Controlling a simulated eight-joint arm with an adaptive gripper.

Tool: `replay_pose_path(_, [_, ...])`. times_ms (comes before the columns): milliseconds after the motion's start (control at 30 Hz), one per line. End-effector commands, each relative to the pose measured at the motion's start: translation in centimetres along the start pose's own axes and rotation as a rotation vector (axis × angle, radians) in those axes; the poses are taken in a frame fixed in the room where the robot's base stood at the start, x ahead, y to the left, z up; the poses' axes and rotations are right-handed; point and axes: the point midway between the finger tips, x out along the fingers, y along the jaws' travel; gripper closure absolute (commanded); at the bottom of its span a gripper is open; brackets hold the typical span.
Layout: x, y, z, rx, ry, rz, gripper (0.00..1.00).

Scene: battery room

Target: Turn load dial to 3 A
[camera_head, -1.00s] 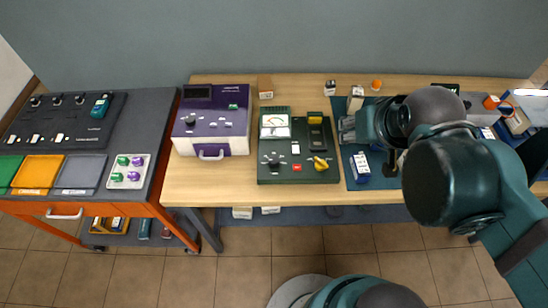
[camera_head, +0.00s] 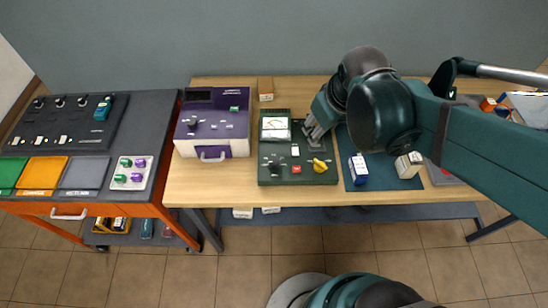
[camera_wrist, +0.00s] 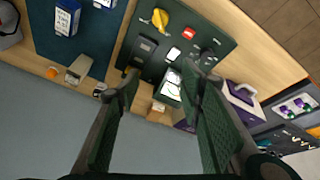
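The dark green tester panel (camera_head: 262,137) lies on the wooden table. It carries a black dial (camera_head: 273,162) at front left, a yellow lever-shaped knob (camera_head: 318,165) at front right, a red button (camera_head: 296,169) between them and a meter (camera_head: 275,127) at the back. The labels are too small to read, so I cannot tell which knob is the load dial. My gripper (camera_head: 312,131) is above the panel's back right part and hides the slot there. In the wrist view my gripper (camera_wrist: 160,72) is open and empty; the yellow knob (camera_wrist: 160,18) shows beyond the fingers.
A purple and white device (camera_head: 213,125) stands left of the panel. A small brown box (camera_head: 265,88) is behind. The table's front strip is clear.

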Motion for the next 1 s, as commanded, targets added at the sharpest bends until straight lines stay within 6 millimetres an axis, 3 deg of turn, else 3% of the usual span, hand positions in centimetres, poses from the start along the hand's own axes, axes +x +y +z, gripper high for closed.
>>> replay_pose_path(500, [4.3, -4.2, -2.9, -0.271, -0.121, -0.083, 0.62])
replay_pose_path(1000, [9.1, -9.1, -4.1, -0.534, -0.232, -0.173, 0.62])
